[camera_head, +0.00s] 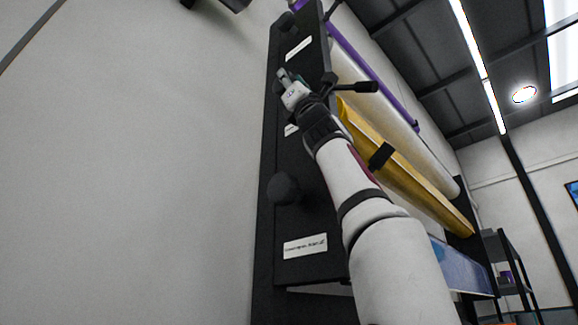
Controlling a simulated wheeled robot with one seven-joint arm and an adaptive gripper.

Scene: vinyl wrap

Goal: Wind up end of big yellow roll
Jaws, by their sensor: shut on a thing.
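The big yellow roll (415,182) runs diagonally on a black rack, away to the lower right, with a black band (381,155) around it. My gripper (289,80) is at the rack's dark end panel (305,222), up and left of the yellow roll's visible part. It is shut at a dark knob (277,87) on that panel. The fingers are small in this view and cover much of the contact.
A white roll with purple edging (350,62) lies above the yellow roll, and a blue sheet (460,266) hangs below. Another dark knob (284,188) sits lower on the panel. A black handle (357,87) juts out right of my wrist. The left wall (120,170) is bare.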

